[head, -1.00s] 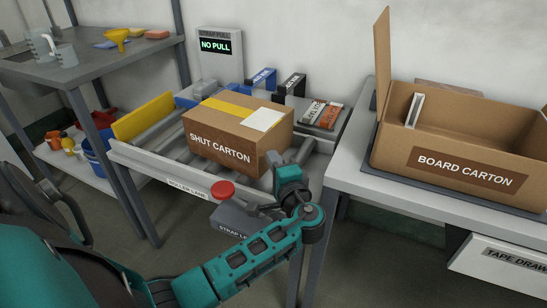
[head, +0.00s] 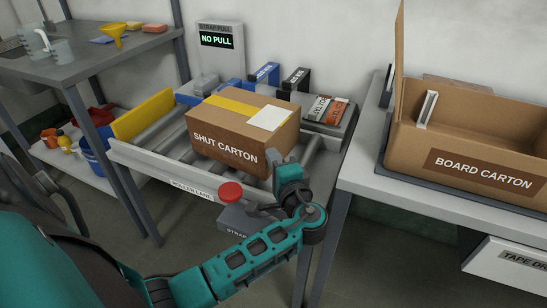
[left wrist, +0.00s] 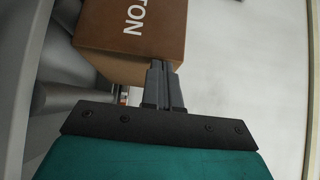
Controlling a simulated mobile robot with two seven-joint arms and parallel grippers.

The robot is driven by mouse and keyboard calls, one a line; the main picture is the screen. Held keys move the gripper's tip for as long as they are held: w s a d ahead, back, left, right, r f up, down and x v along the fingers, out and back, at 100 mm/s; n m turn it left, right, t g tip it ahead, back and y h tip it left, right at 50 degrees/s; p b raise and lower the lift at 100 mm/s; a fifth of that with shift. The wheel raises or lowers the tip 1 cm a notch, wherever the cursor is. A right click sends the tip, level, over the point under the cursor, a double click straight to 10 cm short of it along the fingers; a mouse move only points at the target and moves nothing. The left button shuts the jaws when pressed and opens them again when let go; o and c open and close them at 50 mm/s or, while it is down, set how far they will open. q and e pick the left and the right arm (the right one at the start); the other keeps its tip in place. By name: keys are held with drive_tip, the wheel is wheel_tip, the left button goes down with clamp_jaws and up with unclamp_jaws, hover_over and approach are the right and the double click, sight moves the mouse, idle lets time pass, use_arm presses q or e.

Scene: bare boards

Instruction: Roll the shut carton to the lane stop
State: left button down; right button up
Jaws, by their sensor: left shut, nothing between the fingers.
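The shut carton (head: 240,135), brown with yellow tape and a white label on top, sits upright on the rollers of the roller lane (head: 190,188). The yellow lane stop (head: 142,116) stands at the lane's left end, with bare rollers between it and the carton. My left gripper (head: 293,157) is shut and empty at the carton's right front corner. In the left wrist view its closed fingers (left wrist: 166,68) overlap the edge of the carton (left wrist: 135,35); I cannot tell whether they touch it. My right gripper is not in view.
A red button (head: 230,191) on a grey strap box is just in front of the lane, close to my left arm. The open board carton (head: 480,170) stands on the right table. Blue and black holders are behind the lane. A sign reads NO PULL (head: 217,40).

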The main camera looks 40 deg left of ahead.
sight(224, 136)
use_arm(q)
drive_tip(key=s+a, duration=0.1)
drive_tip(key=a, duration=0.3)
drive_tip(key=s+a+p, duration=0.1)
drive_tip(key=a, duration=0.7)
drive_tip(key=shift+s+a, duration=0.15)
drive_tip(key=shift+s, duration=0.25)
drive_tip(key=s+a+b, duration=0.1)
drive_tip(key=s+a, duration=0.2)
drive_tip(key=a, duration=1.2)
drive_tip(key=shift+s+a, duration=0.15)
